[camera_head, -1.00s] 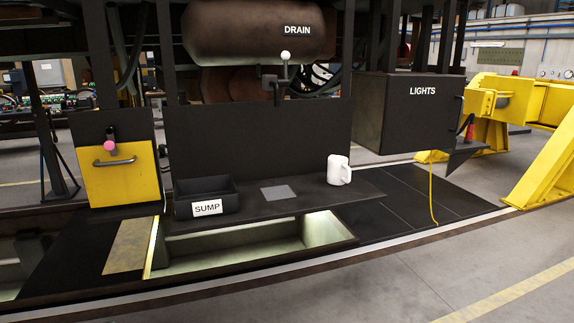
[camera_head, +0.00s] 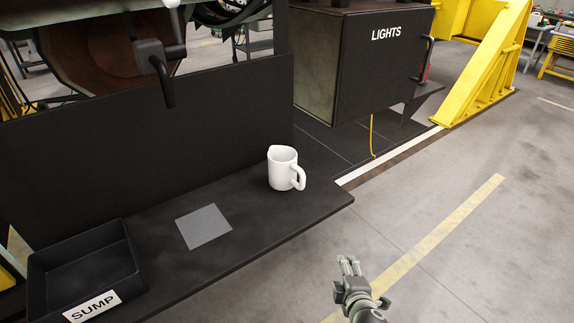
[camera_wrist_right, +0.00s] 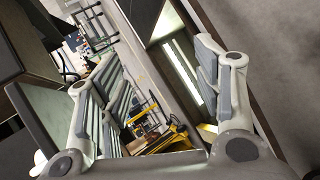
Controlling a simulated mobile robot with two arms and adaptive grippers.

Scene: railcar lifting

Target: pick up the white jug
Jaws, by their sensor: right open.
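The white jug (camera_head: 282,169) stands upright near the right end of the black shelf (camera_head: 262,230) in the head view, its handle facing right. My right gripper (camera_head: 348,266) is in front of the shelf, below and to the right of the jug in the picture, apart from it. The right wrist view shows its two fingers (camera_wrist_right: 160,95) spread with nothing between them. A small white patch at the lower left edge of that view may be the jug, but I cannot tell. My left gripper is in no view.
A black tray labelled SUMP (camera_head: 85,262) and a grey square (camera_head: 203,226) are on the shelf left of the jug. A black panel (camera_head: 170,140) rises behind. The LIGHTS box (camera_head: 375,65) hangs behind to the right. Open floor (camera_head: 470,240) lies to the right.

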